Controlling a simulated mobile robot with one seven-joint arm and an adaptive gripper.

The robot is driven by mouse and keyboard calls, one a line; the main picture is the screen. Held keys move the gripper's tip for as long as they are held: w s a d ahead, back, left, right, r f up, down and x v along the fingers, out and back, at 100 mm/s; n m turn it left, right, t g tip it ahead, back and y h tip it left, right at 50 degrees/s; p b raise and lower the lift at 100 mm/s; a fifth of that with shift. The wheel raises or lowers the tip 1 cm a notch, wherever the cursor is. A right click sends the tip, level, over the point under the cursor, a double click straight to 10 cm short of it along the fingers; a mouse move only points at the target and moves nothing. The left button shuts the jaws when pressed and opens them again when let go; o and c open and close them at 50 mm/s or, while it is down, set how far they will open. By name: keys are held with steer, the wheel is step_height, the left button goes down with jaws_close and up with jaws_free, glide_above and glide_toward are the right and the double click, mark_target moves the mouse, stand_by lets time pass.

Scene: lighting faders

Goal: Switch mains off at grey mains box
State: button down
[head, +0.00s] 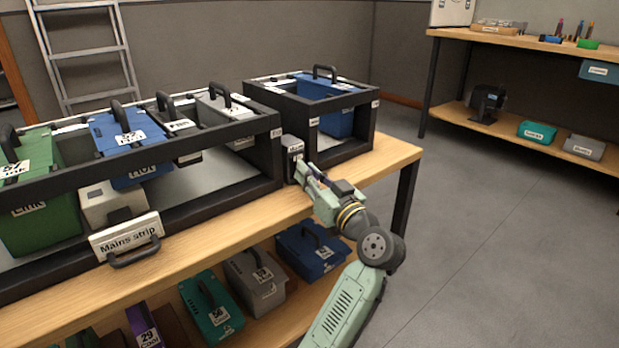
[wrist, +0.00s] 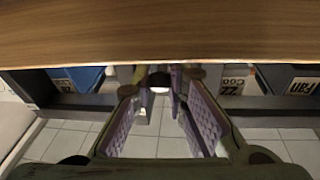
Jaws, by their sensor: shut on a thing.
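A small dark grey box (head: 291,150) with a white label stands near the bench's front edge, in the gap between two black racks. Its label is too small to read for sure. My gripper (head: 306,174) reaches it from the front right, its fingers at the box's near side. In the wrist view my gripper (wrist: 160,90) has its purple-padded fingers drawn together at their tips on a small dark part with a pale spot (wrist: 159,88). This looks like the box's switch, but its position cannot be made out.
The long black rack (head: 262,150) stands left of the box, a shorter rack (head: 362,125) behind right. A white "Mains strip" plate (head: 125,234) with a handle is at the front left. Bins, including a teal one (head: 211,306), fill the lower shelf. Floor at right is clear.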

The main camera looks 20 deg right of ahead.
steer(key=c, duration=1.6)
jaws_free()
steer(key=shift+o, duration=0.2)
steer(key=shift+r, duration=0.1)
step_height(320, 180, up, 10)
steer(key=shift+f, duration=0.1)
